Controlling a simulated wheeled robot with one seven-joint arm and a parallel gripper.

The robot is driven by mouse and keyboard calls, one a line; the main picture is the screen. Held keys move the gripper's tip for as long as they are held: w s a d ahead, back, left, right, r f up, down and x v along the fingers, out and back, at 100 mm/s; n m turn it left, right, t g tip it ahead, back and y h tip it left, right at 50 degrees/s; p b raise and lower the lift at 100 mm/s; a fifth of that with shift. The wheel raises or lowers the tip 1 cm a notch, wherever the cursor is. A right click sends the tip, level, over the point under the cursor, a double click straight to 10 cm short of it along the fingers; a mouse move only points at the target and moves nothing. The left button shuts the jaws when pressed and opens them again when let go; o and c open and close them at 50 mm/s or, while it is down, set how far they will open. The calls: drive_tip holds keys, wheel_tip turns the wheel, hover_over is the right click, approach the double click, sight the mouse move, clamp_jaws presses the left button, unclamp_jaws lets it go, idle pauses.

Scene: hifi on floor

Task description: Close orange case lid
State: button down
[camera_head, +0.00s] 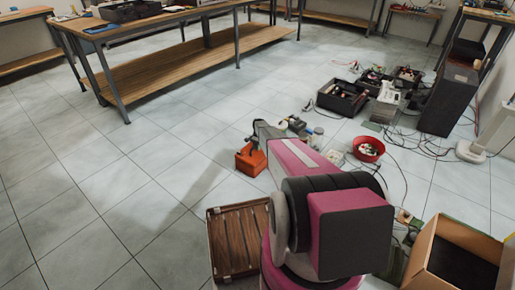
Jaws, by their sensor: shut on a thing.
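The orange case (248,161) sits on the tiled floor near the middle of the head view, just left of the far end of my pink and grey arm. The arm covers its right side. A dark part shows at its top, but it is too small to tell the lid's angle. My gripper's fingers cannot be made out; the arm's far grey end is right beside and above the case, and the fingers are hidden behind it or the case.
A slatted wooden crate (234,243) lies at the front, left of my base. A red bowl (368,149), black bins (342,98) and cables clutter the right. An open cardboard box (422,254) is at lower right. The left floor is clear up to the workbench (170,72).

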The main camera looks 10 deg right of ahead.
drive_tip(key=shift+f, duration=0.15)
drive_tip(key=c, duration=1.3)
unclamp_jaws()
drive_tip(key=v, duration=1)
drive_tip(key=shift+w+d+r, duration=0.1)
drive_tip(key=shift+r, duration=0.3)
drive_tip(key=s+a+r+n, duration=0.3)
drive_tip(key=s+r, duration=0.7)
drive_tip(key=s, duration=0.6)
drive_tip(key=s+a+r+n+t, duration=0.1)
drive_tip(key=s+a+r+n, duration=0.2)
drive_tip(key=s, duration=1.4)
drive_tip(key=s+a+r+n+t+h, duration=0.1)
drive_tip(key=s+a+r+n, duration=0.3)
drive_tip(key=s+r, duration=1.2)
drive_tip(key=a+r, duration=0.1)
drive_tip(key=a, duration=0.2)
drive_tip(key=shift+s+a, duration=0.2)
drive_tip(key=shift+s, duration=0.05)
